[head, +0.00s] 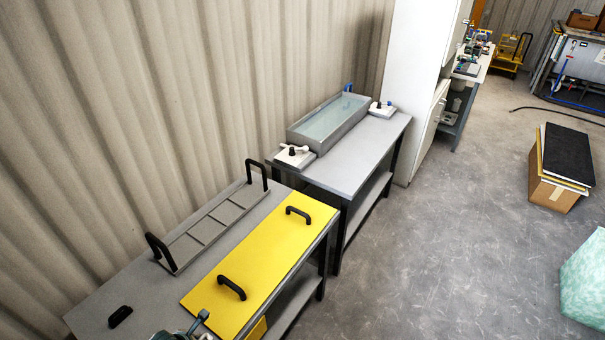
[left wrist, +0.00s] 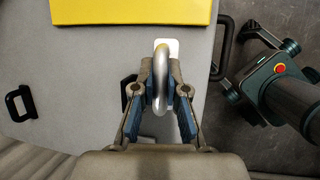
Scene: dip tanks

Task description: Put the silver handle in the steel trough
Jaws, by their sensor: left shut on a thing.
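The silver handle (left wrist: 161,75) is a curved bright bar in the left wrist view. My left gripper (left wrist: 160,92) is shut on it, its blue-padded fingers on both sides. A white patch shows behind the handle; I cannot tell whether it belongs to it. In the head view only part of my left gripper (head: 185,333) shows at the bottom edge, and the handle is hidden. The steel trough (head: 322,143), long and grey with pale bluish liquid, stands on the farther bench. My right gripper (left wrist: 252,68) appears open and empty beside the near bench, over the floor.
The near bench (head: 115,290) carries a yellow cover (head: 260,262) with black handles, a grey frame (head: 212,225) with upright black handles and a loose black handle (head: 120,316). White blocks with knobs (head: 295,157) flank the trough. The farther bench's front strip (head: 350,170) is clear.

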